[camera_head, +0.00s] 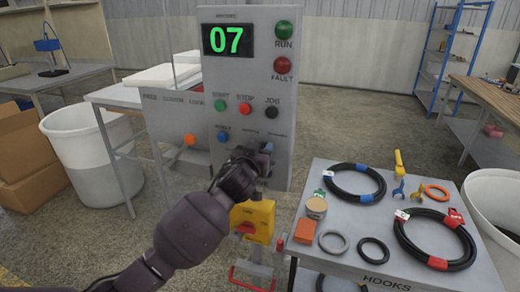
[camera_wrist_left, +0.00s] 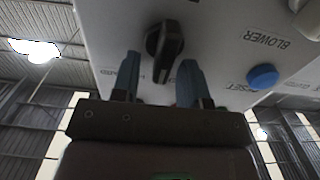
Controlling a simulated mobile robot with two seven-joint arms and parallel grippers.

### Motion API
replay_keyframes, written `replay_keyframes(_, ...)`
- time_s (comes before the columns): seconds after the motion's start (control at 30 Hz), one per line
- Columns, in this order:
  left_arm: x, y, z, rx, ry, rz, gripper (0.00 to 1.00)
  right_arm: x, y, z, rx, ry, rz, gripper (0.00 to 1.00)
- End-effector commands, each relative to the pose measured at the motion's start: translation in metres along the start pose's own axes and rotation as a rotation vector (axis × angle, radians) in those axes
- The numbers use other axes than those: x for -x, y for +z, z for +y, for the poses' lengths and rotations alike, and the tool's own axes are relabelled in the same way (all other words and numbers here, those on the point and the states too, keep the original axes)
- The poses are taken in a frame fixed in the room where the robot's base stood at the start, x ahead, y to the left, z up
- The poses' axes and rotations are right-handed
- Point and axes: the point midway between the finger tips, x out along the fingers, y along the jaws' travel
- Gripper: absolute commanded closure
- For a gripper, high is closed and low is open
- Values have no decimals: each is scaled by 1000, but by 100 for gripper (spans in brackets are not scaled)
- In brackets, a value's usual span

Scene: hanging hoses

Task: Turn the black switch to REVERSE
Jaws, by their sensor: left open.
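The black switch (camera_wrist_left: 163,46) is on the grey control panel (camera_head: 165,120), and it shows in the left wrist view with its handle lying between my two fingers. My left gripper (camera_wrist_left: 160,64) is open, with one finger on each side of the handle. I cannot tell whether either finger touches it. In the head view my left gripper (camera_head: 264,156) is at the lower right of the panel face and hides the switch. The switch's position labels are too small or blurred to read. My right gripper is not in view.
A blue button (camera_wrist_left: 263,76) is beside the switch. Above are several buttons, including a black JOG button (camera_head: 271,112), and a green display (camera_head: 227,39) reading 07. Below is a yellow box with a red knob (camera_head: 247,228). A hose table (camera_head: 385,275) stands at the right.

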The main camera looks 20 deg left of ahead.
Motion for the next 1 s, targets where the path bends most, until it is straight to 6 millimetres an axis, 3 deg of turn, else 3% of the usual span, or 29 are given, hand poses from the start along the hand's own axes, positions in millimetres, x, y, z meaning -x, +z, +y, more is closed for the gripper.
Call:
replay_keyframes(0.17, 0, 0, 0, -1, 0, 0, 60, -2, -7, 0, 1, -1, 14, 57)
replay_keyframes(0.43, 0, 0, 0, -1, 0, 0, 99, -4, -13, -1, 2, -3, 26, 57)
replay_keyframes(0.77, 0, 0, -1, 30, -1, -1, 100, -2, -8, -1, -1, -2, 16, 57)
replay_keyframes(1.0, 0, 0, -3, 159, -1, -1, 100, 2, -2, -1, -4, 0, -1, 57)
